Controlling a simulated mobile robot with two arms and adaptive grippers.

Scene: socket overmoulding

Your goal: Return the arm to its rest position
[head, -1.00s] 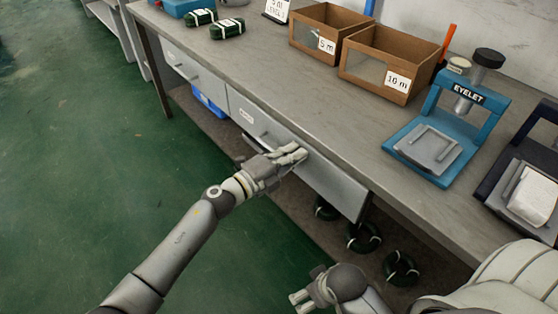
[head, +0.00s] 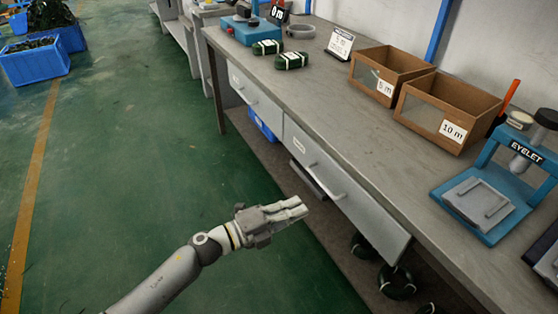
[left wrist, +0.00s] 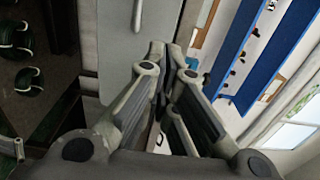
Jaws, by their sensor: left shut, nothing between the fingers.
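My left gripper (head: 298,209) is shut and empty, in front of the workbench drawers in the head view. Its closed fingers also show in the left wrist view (left wrist: 172,60). It is beside the right drawer (head: 340,190) and a little apart from its handle, as far as the head view shows. In the left wrist view a grey drawer front (left wrist: 115,50) with a handle stands behind the fingers. My right gripper is not in the head view now.
The workbench (head: 330,115) carries two cardboard boxes marked 5 m (head: 365,75) and 10 m (head: 425,115), a blue eyelet press (head: 490,205) and two green cable bundles (head: 291,60). More coils (head: 397,282) lie on the shelf below. The green floor (head: 150,150) is open at left.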

